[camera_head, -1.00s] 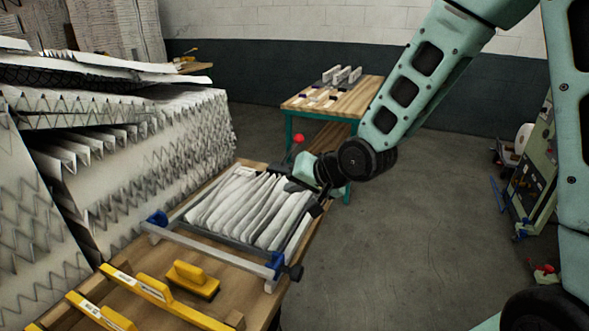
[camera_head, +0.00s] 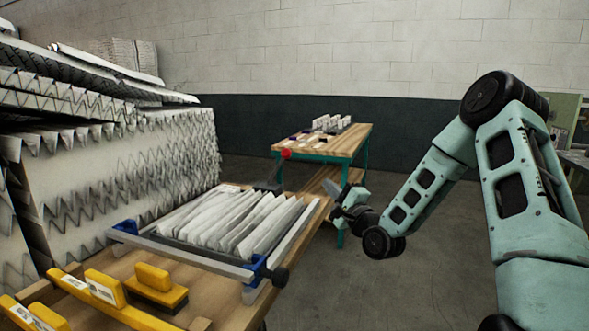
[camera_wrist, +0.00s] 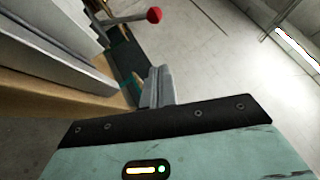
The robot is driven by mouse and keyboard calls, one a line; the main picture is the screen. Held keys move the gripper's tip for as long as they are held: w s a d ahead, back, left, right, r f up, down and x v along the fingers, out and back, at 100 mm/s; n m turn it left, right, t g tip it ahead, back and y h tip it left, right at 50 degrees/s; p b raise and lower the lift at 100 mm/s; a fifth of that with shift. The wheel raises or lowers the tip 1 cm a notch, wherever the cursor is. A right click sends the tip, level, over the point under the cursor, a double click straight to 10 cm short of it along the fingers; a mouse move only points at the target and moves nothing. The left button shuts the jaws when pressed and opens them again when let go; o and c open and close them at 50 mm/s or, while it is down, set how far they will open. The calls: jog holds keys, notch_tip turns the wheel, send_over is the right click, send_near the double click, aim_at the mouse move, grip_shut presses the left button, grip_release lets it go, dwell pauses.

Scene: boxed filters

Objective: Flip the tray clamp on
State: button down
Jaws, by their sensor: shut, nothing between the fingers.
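The tray (camera_head: 200,255) holds several white pleated filters (camera_head: 235,222) on the wooden workbench. My gripper (camera_head: 334,200) is to the right of the tray and the lever, beyond the bench edge, apart from both. In the wrist view its fingers (camera_wrist: 158,84) are together with nothing between them. The clamp's base is partly hidden.
Blue corner clamps (camera_head: 266,272) sit on the tray's near bar. Yellow-handled blocks (camera_head: 155,284) lie at the bench front. Large pleated filter stacks (camera_head: 120,170) stand at left. A second table (camera_head: 345,142) with small items stands behind. Floor to the right is open.

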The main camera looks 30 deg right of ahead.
aim_at(278, 168)
jog(key=shift+w, duration=0.1)
jog(key=a+p+x, duration=0.2)
jog(key=x, duration=1)
jog(key=shift+w+a+r, duration=0.25)
jog(key=shift+a+r, duration=0.15)
jog(key=shift+r+p, duration=0.1)
jog(key=shift+p, duration=0.25)
